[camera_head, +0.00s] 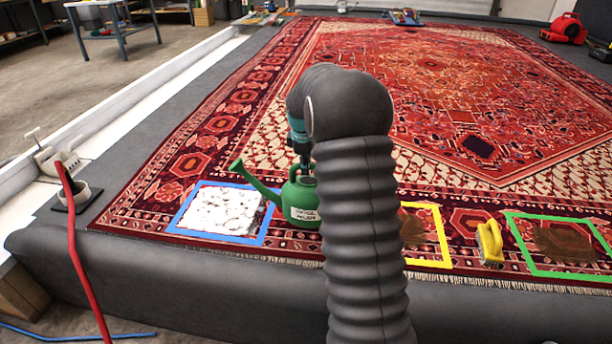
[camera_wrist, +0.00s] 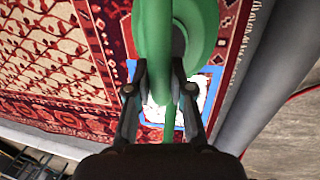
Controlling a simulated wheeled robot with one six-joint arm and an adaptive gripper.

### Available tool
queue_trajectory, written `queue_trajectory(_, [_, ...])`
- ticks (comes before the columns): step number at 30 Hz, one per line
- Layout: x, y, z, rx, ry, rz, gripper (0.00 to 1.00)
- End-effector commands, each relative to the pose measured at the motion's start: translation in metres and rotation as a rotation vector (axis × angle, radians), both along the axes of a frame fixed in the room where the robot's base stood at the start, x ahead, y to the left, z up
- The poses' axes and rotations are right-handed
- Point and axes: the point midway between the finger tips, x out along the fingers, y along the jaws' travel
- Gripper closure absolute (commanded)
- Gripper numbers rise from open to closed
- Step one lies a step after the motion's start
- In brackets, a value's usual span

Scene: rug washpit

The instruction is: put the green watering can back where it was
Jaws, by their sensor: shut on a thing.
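The green watering can (camera_head: 301,203) has a long spout pointing left and a white label on its front. It is upright over the red patterned rug (camera_head: 430,75), just right of the blue frame (camera_head: 180,222). My gripper (camera_head: 302,165) is at the top of the can, and my arm hides the can's right side. In the wrist view my gripper (camera_wrist: 160,92) is shut on a green part of the can (camera_wrist: 200,25), which runs between the two fingers. I cannot tell whether the can touches the rug.
The blue frame surrounds white foam (camera_head: 222,211). A yellow frame (camera_head: 442,235) and a green frame (camera_head: 520,235) surround brown stains. A yellow-handled brush (camera_head: 490,243) lies between them. A red hose (camera_head: 77,255) runs at left. A red blower (camera_head: 564,28) stands at far right.

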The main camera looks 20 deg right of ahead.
Motion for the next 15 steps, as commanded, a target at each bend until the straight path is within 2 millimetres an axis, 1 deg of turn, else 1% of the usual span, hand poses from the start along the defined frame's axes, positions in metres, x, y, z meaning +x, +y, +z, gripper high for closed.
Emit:
queue_trajectory(2, [0.0, 0.0, -0.004, -0.001, -0.001, 0.0, 1.0])
queue_trajectory(9, [0.0, 0.0, -0.032, -0.001, -0.001, 0.001, 1.0])
queue_trajectory(12, [0.0, 0.0, -0.037, 0.0, -0.002, 0.0, 1.0])
queue_trajectory(15, [0.0, 0.0, -0.037, -0.001, -0.003, 0.0, 1.0])
